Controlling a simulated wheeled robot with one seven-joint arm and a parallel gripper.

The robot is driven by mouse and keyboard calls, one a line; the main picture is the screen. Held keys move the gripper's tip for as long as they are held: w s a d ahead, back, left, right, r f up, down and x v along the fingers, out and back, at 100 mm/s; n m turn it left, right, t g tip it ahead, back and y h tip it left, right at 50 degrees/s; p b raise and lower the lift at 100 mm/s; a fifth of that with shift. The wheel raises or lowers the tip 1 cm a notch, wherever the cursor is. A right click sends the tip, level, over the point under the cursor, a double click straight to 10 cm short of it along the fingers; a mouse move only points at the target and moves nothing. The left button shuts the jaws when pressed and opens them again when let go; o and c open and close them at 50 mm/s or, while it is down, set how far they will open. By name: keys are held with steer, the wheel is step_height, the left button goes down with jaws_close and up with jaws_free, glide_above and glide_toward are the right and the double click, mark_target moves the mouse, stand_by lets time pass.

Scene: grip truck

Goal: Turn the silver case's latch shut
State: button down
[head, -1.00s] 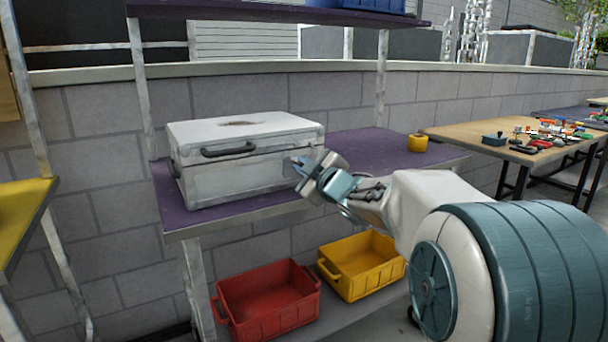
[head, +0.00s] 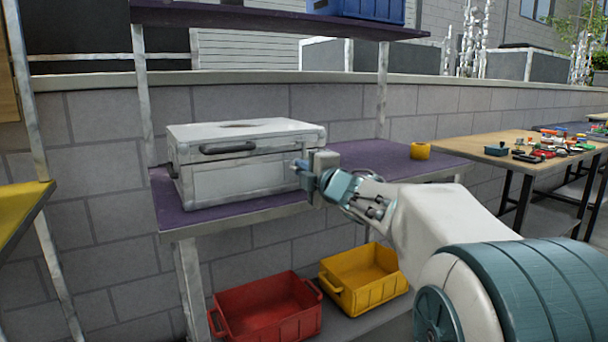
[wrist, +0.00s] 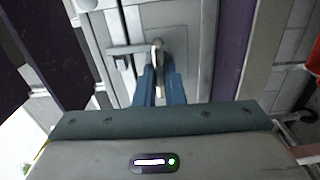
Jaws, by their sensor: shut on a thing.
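The silver case (head: 238,180) sits on the purple shelf with its lid down and its dark handle facing me. My gripper (head: 301,165) is at the right end of the case's front, just below the lid line. In the wrist view the case front (wrist: 195,40) fills the top middle. There the two blue fingers of my gripper (wrist: 158,85) are shut on the latch (wrist: 157,58), a small pale lever between their tips. The fingers hide part of the latch. In the head view my gripper hides the latch.
The purple shelf (head: 375,150) has free room right of the case, with a yellow roll (head: 420,151) farther along. A red bin (head: 268,312) and a yellow bin (head: 360,275) stand below. Another shelf (head: 230,13) hangs above. A table with small items (head: 480,140) is at right.

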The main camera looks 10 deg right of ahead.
steer(key=shift+f, duration=0.1)
stand_by(0.3)
steer(key=c, duration=1.5)
jaws_free()
steer(key=p+v, duration=0.3)
steer(key=v, duration=1.1)
steer(key=shift+w+r, duration=0.1)
steer(key=shift+r, duration=0.1)
